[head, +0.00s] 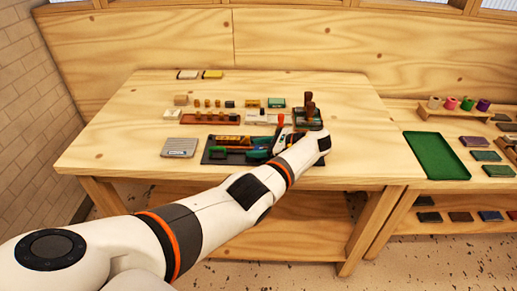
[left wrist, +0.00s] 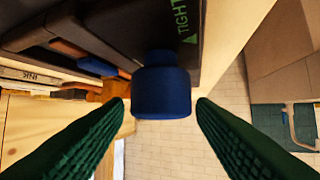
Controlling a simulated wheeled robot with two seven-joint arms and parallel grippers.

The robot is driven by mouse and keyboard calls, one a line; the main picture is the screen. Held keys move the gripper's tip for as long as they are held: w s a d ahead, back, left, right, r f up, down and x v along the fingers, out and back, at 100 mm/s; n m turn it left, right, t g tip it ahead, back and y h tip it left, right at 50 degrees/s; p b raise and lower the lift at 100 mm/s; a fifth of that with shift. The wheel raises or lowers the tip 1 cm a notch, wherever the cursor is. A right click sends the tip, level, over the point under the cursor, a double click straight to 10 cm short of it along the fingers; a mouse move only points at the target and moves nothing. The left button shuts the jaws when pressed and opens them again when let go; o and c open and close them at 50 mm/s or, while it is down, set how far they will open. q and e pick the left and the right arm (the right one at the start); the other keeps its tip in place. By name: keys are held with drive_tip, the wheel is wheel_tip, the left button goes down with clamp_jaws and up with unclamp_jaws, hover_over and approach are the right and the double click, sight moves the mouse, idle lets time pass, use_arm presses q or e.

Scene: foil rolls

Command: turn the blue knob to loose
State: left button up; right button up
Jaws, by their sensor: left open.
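The blue knob (left wrist: 161,88) is in the middle of the left wrist view, on the side of a dark device (left wrist: 215,40). A green arrow and the word TIGHT (left wrist: 187,22) are printed beside it. My left gripper (left wrist: 160,108) is open, with one green ribbed finger on each side of the knob. Gaps show between the fingertips and the knob. In the head view a dark device with brown knobs (head: 308,117) stands at the table's right, partly behind my left wrist; I cannot make out the blue knob there. My right gripper is not in view.
The wooden table (head: 130,125) holds a dark tray with tools (head: 215,157), rows of small blocks and a grey pad (head: 180,147). A green tray (head: 435,155) and several coloured spools (head: 450,103) are on the right table. The front left of the main table is clear.

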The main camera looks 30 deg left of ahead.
sight(258, 148)
use_arm(q)
wheel_tip(258, 148, up, 9)
drive_tip(key=shift+r+p, duration=0.1)
drive_tip(key=shift+p, duration=0.45)
drive_tip(key=shift+a, duration=0.1)
